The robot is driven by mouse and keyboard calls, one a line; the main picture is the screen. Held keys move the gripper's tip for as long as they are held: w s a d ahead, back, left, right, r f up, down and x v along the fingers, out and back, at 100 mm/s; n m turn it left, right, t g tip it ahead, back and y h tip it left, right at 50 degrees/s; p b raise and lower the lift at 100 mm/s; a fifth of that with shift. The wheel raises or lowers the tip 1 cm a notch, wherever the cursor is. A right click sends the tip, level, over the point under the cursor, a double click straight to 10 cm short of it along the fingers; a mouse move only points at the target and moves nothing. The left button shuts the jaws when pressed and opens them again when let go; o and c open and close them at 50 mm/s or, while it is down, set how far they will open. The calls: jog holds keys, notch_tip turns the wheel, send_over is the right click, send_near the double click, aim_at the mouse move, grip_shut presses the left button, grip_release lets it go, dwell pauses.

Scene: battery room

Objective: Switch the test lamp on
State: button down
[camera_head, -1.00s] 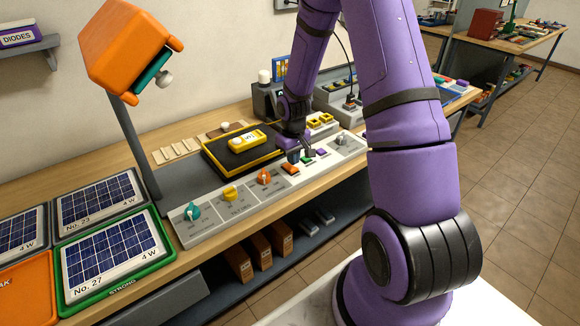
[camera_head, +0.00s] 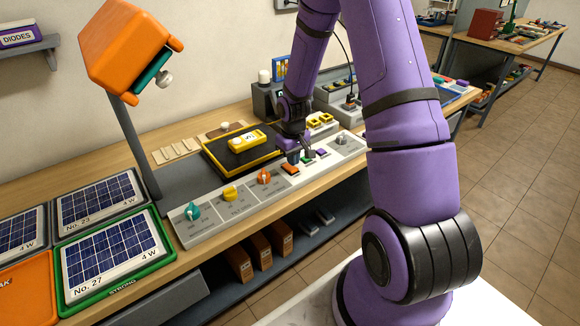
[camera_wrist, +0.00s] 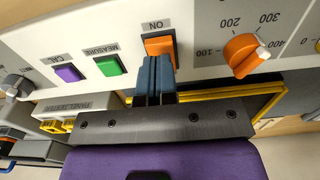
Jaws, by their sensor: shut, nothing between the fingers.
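The test lamp is an orange box-shaped head (camera_head: 126,45) on a dark post at the left of the bench, tilted down, with a white knob on its side. I see no light from it. On the sloping grey control panel (camera_head: 215,222) is an orange rocker switch (camera_head: 290,169), labelled ON in the wrist view (camera_wrist: 159,45). My gripper (camera_wrist: 156,60) is shut and empty. In the wrist view its blue-grey fingertips overlap the near edge of the orange switch; I cannot tell whether they touch. In the head view my gripper (camera_head: 296,160) is just above that switch.
Green MEASURE (camera_wrist: 110,65) and purple CAL (camera_wrist: 68,73) buttons sit beside the switch. An orange dial (camera_wrist: 242,54) is on its other side. A yellow meter (camera_head: 247,140) lies on a black tray behind the panel. Solar panels (camera_head: 112,250) lie at left.

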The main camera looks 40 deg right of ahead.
jog(key=shift+f, duration=1.05)
dwell(0.7)
jog(key=shift+r, duration=3.5)
jog(key=shift+r, duration=0.15)
jog(key=s+a+r+t, duration=0.1)
jog(key=s+a+r, duration=0.15)
jog(key=r, duration=0.45)
jog(key=s+a+r+h, duration=0.1)
jog(key=s+a+r, duration=0.15)
jog(key=r, duration=0.45)
jog(key=s+a+r+t, duration=0.1)
jog(key=s+a+r, duration=0.15)
jog(key=r, duration=0.45)
jog(key=s+a+r+t, duration=0.1)
jog(key=s+a+r, duration=0.1)
jog(key=s+r, duration=0.3)
jog(key=s+a+r+t+y, duration=0.1)
jog(key=s+r, duration=0.4)
jog(key=s, duration=0.9)
jog(key=a+t, duration=0.1)
jog(key=a, duration=0.1)
jog(key=shift+a+r, duration=0.3)
jog(key=shift+r, duration=0.05)
